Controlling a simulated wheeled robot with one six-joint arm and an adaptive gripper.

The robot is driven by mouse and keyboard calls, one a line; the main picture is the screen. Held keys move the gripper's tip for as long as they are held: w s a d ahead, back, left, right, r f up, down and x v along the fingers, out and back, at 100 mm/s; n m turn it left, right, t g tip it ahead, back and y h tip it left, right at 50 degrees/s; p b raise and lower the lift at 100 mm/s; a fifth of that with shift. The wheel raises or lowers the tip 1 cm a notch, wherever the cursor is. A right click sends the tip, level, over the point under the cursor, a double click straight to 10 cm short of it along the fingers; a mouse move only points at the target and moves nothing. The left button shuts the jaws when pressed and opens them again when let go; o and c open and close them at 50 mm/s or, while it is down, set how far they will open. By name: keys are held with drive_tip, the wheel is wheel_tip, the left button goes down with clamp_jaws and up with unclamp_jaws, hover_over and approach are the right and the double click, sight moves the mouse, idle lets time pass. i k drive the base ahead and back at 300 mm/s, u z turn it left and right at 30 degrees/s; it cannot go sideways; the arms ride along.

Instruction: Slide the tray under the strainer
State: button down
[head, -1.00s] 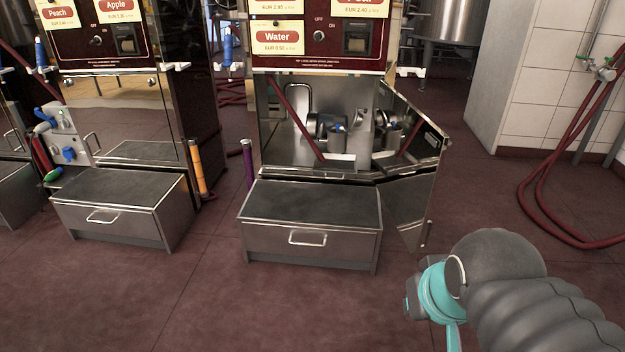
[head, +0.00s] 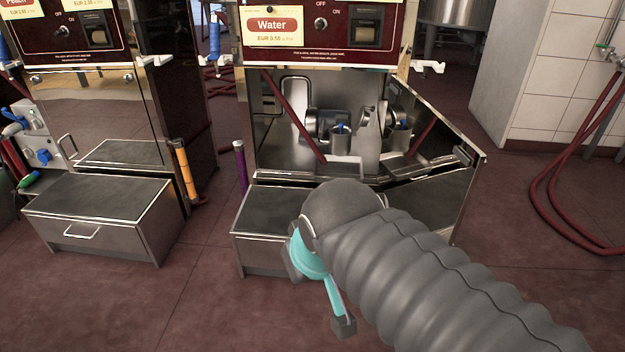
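The open Water cabinet (head: 270,150) holds metal parts. A shallow flat metal piece that looks like the tray (head: 408,167) lies at the right, by the open door. Round metal housings with cup-like parts stand further in, one at the middle (head: 340,143) and one at the right (head: 398,138). I cannot tell which of them is the strainer. My gripper (head: 318,285), with teal and grey parts, is in front of the cabinet, over the drawer step and apart from the tray. My arm hides part of it, and its opening cannot be made out.
A drawer step (head: 255,215) stands below the cabinet, its right part hidden by my arm. The cabinet's metal door (head: 440,190) stands open to the right. A second step (head: 100,205) is at the left. A red hose (head: 550,180) hangs at the right. The front floor is clear.

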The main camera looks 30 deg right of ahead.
sight(346, 163)
drive_tip(key=z, duration=0.4)
drive_tip(key=i, duration=1.05)
drive_tip(key=z, duration=0.7)
